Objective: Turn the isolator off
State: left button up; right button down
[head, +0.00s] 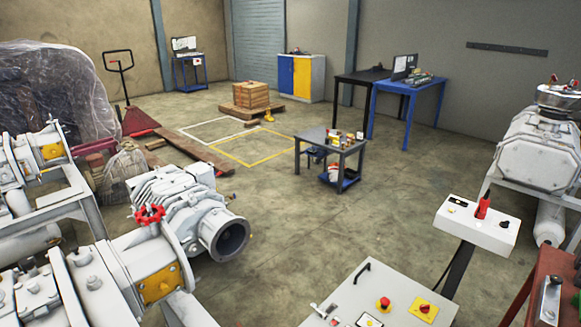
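A light grey control panel (376,283) is at the bottom right of the head view, cut off by the lower edge. On it is a yellow square plate with a red rotary knob (424,308), which looks like an isolator switch. I cannot tell its exact position. A white control box (480,228) stands behind the panel, with an upright red part (482,206) and a black knob on top. Neither of my grippers is in view.
Grey pump machinery with a red handwheel (150,214) fills the lower left. A white machine (540,150) and a red-brown bench (553,285) are at the right. A grey cart (318,137) stands mid-floor. The concrete floor between the machinery and the panel is clear.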

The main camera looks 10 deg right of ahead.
aim_at(424, 307)
jog(key=z, duration=1.3)
